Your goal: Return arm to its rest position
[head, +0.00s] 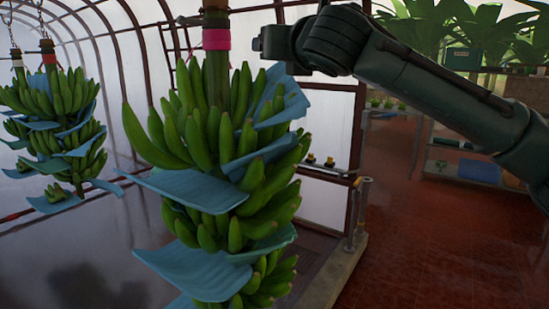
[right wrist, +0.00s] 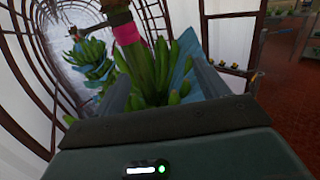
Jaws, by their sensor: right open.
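My right arm reaches in from the upper right of the head view. Its gripper (head: 268,43) is beside the top of the near hanging banana stem (head: 217,75), just right of the pink band (head: 216,39). In the right wrist view the two fingers of my right gripper (right wrist: 160,80) are apart, with green bananas (right wrist: 148,72) seen between and beyond them. I cannot tell if a finger touches the bunch. Nothing is held. My left gripper is not in view.
Blue sheets (head: 195,190) stick out between the near stem's banana tiers. More stems (head: 60,95) hang at the left. A railing post (head: 361,210) and low wall stand behind, right of the bunch. Red tiled floor (head: 420,250) lies open at the right, with shelves (head: 465,165) beyond.

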